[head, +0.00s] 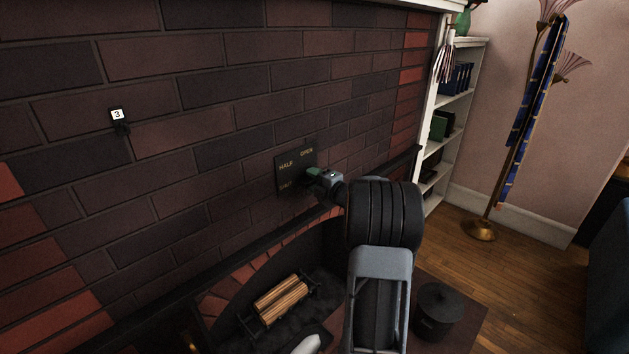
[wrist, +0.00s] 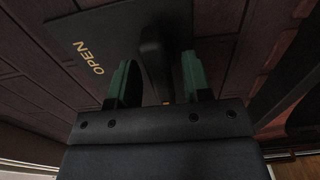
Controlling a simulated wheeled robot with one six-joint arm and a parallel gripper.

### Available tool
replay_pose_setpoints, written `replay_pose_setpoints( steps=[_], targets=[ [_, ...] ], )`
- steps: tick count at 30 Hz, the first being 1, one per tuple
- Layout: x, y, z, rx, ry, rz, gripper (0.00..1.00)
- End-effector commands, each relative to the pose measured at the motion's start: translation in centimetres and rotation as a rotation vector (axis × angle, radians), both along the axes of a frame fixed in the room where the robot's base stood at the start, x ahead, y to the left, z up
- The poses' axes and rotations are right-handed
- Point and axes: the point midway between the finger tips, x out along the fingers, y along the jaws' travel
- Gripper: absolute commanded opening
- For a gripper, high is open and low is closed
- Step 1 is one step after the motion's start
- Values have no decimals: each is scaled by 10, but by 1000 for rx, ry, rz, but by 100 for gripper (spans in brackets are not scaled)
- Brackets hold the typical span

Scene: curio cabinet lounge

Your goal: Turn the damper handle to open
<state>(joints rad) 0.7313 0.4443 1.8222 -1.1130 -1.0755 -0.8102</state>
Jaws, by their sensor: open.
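The damper plate (head: 297,166) is a dark panel on the brick wall, lettered HALF, OPEN and a third word partly hidden. In the wrist view the plate (wrist: 120,32) shows the word OPEN at upper left. The damper handle (wrist: 155,55) is a dark bar standing out from the plate. My gripper (wrist: 156,75) has green-padded fingers, one on each side of the handle, with visible gaps, so it is open around it. In the head view my gripper (head: 318,174) is at the plate's lower right and hides the handle.
Below is the fireplace opening with a stack of logs (head: 282,299). A black pot (head: 438,309) stands on the hearth at right. A hook with a tag marked 3 (head: 117,115) is on the wall at left. White shelves (head: 457,95) and a brass floor lamp (head: 480,230) stand right.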

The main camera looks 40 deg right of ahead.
Motion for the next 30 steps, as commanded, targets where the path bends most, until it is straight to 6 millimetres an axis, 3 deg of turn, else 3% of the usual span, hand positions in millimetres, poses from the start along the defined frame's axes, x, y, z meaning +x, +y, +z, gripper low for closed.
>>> replay_pose_setpoints(
  steps=[5,19,30],
  targets=[
    [0,0,0,0,0,0,45],
    [0,4,1,-1,-1,1,2],
    [0,1,4,90,13,2,2]
  ],
)
